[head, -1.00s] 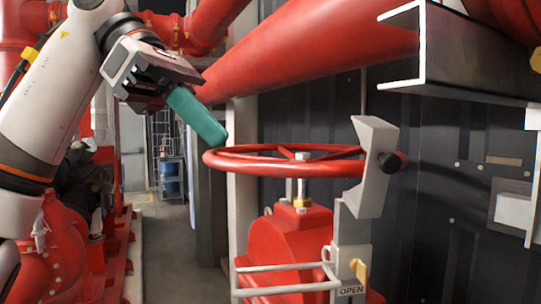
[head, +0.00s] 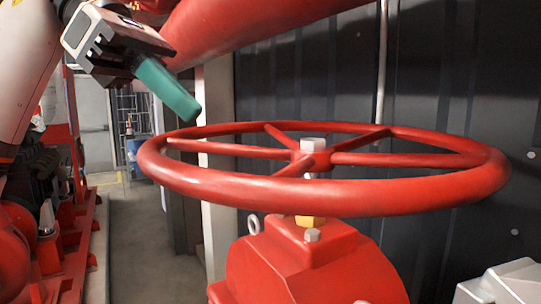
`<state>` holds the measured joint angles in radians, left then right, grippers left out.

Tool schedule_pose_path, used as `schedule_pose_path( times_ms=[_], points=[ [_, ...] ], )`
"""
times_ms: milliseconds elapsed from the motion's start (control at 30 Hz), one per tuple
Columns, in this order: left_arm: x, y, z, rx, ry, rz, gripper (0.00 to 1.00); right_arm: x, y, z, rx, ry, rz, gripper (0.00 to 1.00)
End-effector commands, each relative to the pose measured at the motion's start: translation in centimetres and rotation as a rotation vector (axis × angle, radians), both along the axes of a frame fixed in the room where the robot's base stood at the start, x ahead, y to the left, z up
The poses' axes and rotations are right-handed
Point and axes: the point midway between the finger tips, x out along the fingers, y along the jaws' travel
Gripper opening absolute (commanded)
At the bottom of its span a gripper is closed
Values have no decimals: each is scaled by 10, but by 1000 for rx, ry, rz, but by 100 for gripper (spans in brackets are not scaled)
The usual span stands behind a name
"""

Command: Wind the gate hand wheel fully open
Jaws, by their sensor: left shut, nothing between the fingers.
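The red gate hand wheel (head: 330,198) lies flat and fills the middle and right of the head view. Its spokes meet at a hub with a pale square nut (head: 313,146) on the stem. Below it is the red valve body (head: 300,265). My left gripper (head: 184,104) comes in from the upper left. Its teal fingers are shut with nothing between them. The fingertips are just above the wheel's far left rim in the picture; I cannot tell whether they touch it. My right gripper is out of view.
A thick red pipe (head: 250,28) runs across the top, close to the left gripper. A dark panelled wall (head: 440,90) stands behind the wheel. A grey bracket (head: 505,283) shows at lower right. A floor aisle (head: 138,235) is clear at left.

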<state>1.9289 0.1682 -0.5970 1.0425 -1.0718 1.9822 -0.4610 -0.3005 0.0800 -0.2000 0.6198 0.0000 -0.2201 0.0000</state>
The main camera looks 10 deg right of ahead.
Motion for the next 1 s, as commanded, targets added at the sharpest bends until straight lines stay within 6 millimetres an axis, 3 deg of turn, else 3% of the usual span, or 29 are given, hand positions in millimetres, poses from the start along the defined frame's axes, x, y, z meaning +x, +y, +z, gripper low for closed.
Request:
schedule_pose_path(
  times_ms=[433, 700, 1000],
  points=[
    [-23, -62, -62, 0, 1, -4, 0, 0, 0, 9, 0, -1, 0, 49],
    [-35, -93, -63, 0, 0, -4, 0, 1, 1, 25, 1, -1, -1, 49],
    [-36, -98, -66, 1, 0, -2, 0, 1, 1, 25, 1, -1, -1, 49]
  ],
)
